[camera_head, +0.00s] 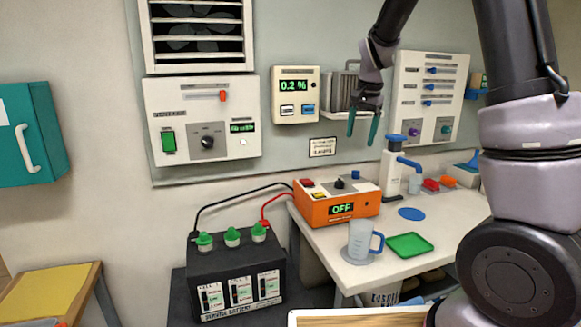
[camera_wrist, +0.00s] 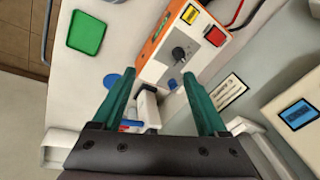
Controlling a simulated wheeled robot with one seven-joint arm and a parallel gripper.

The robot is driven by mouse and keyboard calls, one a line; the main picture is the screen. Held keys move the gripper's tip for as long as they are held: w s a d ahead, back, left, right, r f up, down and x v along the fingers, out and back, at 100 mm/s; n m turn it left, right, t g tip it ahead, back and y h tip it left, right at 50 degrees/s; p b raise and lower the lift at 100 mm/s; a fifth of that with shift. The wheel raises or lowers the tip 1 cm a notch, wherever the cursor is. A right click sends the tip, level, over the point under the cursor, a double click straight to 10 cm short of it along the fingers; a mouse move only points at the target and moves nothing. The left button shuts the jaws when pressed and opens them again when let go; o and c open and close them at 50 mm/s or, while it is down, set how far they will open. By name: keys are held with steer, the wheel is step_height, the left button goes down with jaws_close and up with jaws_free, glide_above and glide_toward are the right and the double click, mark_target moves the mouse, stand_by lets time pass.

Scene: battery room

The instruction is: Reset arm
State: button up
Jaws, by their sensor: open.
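My gripper (camera_head: 363,127) hangs from my raised arm in front of the wall panel, above the white bench (camera_head: 455,205). Its two green fingers point down and stand apart with nothing between them. In the wrist view my gripper (camera_wrist: 158,92) also shows open and empty. Beyond the fingertips there is the orange charger box (camera_wrist: 177,45), which shows in the head view (camera_head: 335,207) with a display reading OFF. The gripper is well above the charger and apart from it.
A clear jug (camera_head: 360,243), green tray (camera_head: 409,245) and white dispenser (camera_head: 393,173) stand on the bench. A black battery (camera_head: 236,272) with green caps stands left. Wall controls (camera_head: 202,120) and a meter (camera_head: 296,95) are behind. A teal cabinet (camera_head: 30,135) hangs at far left.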

steer(key=s+d+r+n+t+y, duration=0.25)
steer(key=s+r, duration=0.75)
steer(key=s, duration=0.6)
steer(key=s+r+n+t, duration=0.1)
steer(key=s+n, duration=0.1)
steer(key=s, duration=1)
steer(key=shift+s+d+r+t+h, duration=0.15)
steer(key=shift+s+d+t+h, duration=0.1)
steer(key=shift+d+t+h, duration=0.15)
